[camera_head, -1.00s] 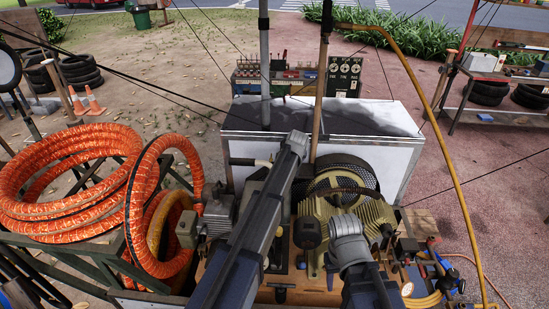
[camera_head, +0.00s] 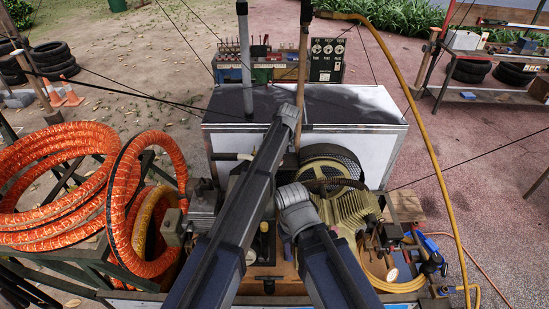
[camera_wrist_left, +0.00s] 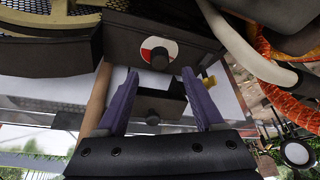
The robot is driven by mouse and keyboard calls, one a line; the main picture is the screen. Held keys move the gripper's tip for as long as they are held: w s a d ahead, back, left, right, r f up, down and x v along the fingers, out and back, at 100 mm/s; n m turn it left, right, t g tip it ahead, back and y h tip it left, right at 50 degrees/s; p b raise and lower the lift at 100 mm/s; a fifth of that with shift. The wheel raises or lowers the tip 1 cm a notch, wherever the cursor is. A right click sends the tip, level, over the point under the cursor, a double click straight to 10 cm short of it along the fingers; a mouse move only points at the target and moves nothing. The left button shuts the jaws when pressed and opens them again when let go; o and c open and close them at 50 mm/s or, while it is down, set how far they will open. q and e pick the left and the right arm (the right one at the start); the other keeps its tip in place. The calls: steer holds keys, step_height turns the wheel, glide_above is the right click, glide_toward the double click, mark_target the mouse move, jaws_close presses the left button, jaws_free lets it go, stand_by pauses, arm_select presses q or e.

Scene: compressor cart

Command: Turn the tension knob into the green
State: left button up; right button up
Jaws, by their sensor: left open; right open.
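In the left wrist view, a dark round knob (camera_wrist_left: 160,58) sits on a dark panel in front of a small round dial (camera_wrist_left: 147,45) with red and white areas. No green is visible on the dial. My left gripper (camera_wrist_left: 160,74) is open; its two purple fingers stand apart just below the knob, one to each side, with nothing held. In the head view the left gripper is hidden behind its own arm. A small blue-purple part of my right gripper (camera_head: 286,241) shows beside its grey wrist, low over the cart; it is open, its fingers mostly hidden.
A mesh-guarded pulley (camera_head: 335,163) and finned engine stand right of my arms. Thick orange hoses (camera_head: 60,185) coil at the left. A white-sided tank box (camera_head: 365,155) lies behind. A yellow hose (camera_head: 425,150) rises at the right.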

arm_select(q)
steer(key=b+x, duration=0.5)
steer(key=x, duration=0.1)
steer(key=shift+w+f+b, duration=0.15)
steer(key=shift+f+b, duration=0.2)
steer(key=shift+f, duration=0.05)
jaws_close()
